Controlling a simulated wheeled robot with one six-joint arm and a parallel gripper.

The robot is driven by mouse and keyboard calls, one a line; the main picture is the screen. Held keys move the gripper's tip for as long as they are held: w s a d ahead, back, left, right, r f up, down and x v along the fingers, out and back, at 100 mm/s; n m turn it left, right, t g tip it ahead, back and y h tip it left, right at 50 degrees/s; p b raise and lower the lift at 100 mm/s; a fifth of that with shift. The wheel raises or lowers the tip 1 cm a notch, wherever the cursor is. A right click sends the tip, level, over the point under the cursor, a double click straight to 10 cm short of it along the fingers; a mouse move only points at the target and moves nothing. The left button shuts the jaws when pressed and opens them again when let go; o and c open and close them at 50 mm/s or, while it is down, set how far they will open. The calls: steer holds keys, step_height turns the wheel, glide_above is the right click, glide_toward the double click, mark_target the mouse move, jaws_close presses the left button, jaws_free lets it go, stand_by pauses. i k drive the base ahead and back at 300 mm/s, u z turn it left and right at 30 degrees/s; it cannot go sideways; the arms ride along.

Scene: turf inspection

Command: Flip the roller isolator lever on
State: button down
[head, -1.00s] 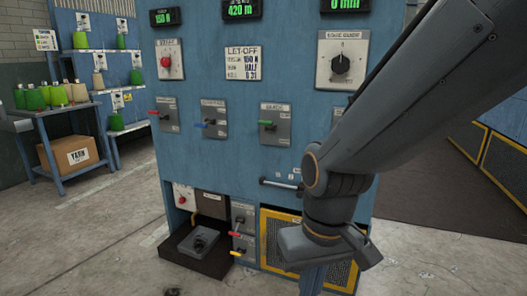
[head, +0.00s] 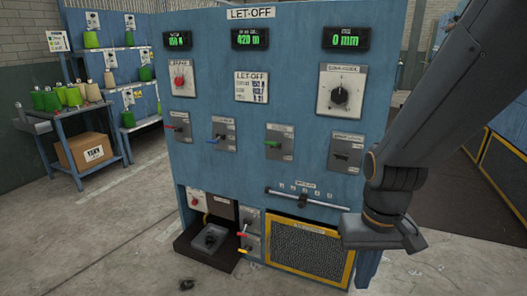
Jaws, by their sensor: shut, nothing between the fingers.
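The blue let-off panel (head: 300,80) carries several levers on grey plates. In the middle row are a red-handled lever (head: 173,127), a blue-handled lever (head: 213,140), a green-handled lever (head: 273,143) and a dark-handled switch (head: 346,156). Low down, a red-tipped lever (head: 243,234) sits above a yellow-tipped lever (head: 242,250). Their small labels are too blurred to read, so I cannot tell which is the roller isolator. My arm hangs at the right, its wrist in front of the panel's lower right. My gripper's fingers do not show.
Red knob (head: 180,81), black dial (head: 340,95) and sliding bar (head: 305,199) are on the panel. A dark tray (head: 190,245) juts out below, beside a yellow-framed mesh (head: 300,245). A yarn table (head: 60,125) stands left. Floor in front is mostly clear.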

mark_target(242, 235)
steer(key=k, duration=0.65)
steer(key=u, duration=0.6)
steer(key=i, duration=1.55)
steer(key=z, duration=0.65)
